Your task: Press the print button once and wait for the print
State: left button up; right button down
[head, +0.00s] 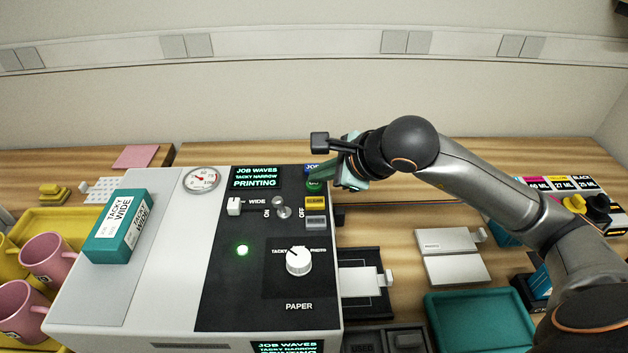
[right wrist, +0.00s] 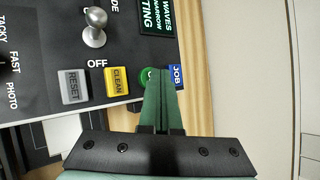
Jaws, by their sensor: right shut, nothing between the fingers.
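The press (head: 130,270) is a white machine with a black control panel (head: 215,300). Its screen (head: 256,178) reads JOB WAVES, TACKY NARROW, PRINTING. The green round button (head: 314,186) sits between the blue JOB button (head: 312,168) and the yellow CLEAN button (head: 316,203). My right gripper (head: 318,180) is shut and empty, its fingertips at the green button. In the right wrist view the fingers (right wrist: 163,75) cover part of the green button (right wrist: 148,77); whether they touch it I cannot tell. A green lamp (head: 242,250) glows on the panel. My left gripper is not in view.
A TACKY WIDE box (head: 118,226) lies on the press's left side. Pink mugs (head: 48,258) stand in a yellow tray (head: 70,222) at left. A grey RESET button (head: 316,222), a metal toggle (head: 282,208) and a white knob (head: 299,262) are close by. A teal tray (head: 480,322) lies at right.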

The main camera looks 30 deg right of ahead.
aim_at(320, 186)
jog(key=shift+r, duration=0.65)
jog(key=shift+r+p, duration=0.1)
jog(key=shift+p, duration=0.2)
jog(key=shift+r+p, duration=1.5)
jog(key=shift+r, duration=0.95)
jog(key=shift+f, duration=0.1)
